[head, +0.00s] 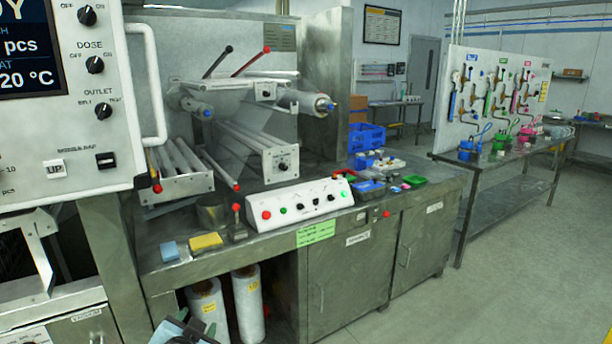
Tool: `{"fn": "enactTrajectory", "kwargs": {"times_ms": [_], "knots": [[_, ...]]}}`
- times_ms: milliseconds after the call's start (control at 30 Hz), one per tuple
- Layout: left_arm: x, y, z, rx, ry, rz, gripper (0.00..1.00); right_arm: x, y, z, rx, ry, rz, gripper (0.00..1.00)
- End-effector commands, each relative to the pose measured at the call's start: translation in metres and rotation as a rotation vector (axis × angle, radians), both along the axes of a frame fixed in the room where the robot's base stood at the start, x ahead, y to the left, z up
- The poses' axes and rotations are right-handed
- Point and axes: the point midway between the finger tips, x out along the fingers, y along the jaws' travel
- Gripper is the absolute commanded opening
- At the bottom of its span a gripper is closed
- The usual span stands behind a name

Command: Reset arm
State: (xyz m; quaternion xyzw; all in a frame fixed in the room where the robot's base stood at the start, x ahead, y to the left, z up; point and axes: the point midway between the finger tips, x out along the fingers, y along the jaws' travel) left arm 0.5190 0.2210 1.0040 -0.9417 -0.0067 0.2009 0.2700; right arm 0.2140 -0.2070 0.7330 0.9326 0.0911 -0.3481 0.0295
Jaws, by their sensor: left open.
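My left gripper (184,327) shows only in part at the bottom edge of the head view, left of the middle. It is dark with a pale blue-grey part, and its jaws are open with nothing seen between them. It appears in front of the white film rolls (248,305) under the bench; I cannot tell the distance. The rest of my left arm is below the picture. My right gripper is not in view.
A steel bench (215,263) carries a roller machine (245,130), a control box (300,202), a yellow sponge (206,242) and a blue sponge (169,251). A white panel (70,110) stands close at left. Open floor (510,280) lies at right.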

Motion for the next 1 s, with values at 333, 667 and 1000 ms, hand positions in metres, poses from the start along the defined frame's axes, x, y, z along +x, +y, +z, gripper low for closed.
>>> {"fn": "enactTrajectory", "kwargs": {"times_ms": [333, 667, 1000], "knots": [[-0.124, -0.012, -0.171, -0.221, 0.178, -0.063, 0.5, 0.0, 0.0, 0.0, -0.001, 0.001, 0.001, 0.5], [-0.267, -0.014, -0.259, -0.439, 0.309, -0.029, 0.5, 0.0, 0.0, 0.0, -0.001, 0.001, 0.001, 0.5], [-0.306, -0.014, -0.271, -0.498, 0.335, -0.007, 0.5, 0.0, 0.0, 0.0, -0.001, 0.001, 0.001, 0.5]]}}
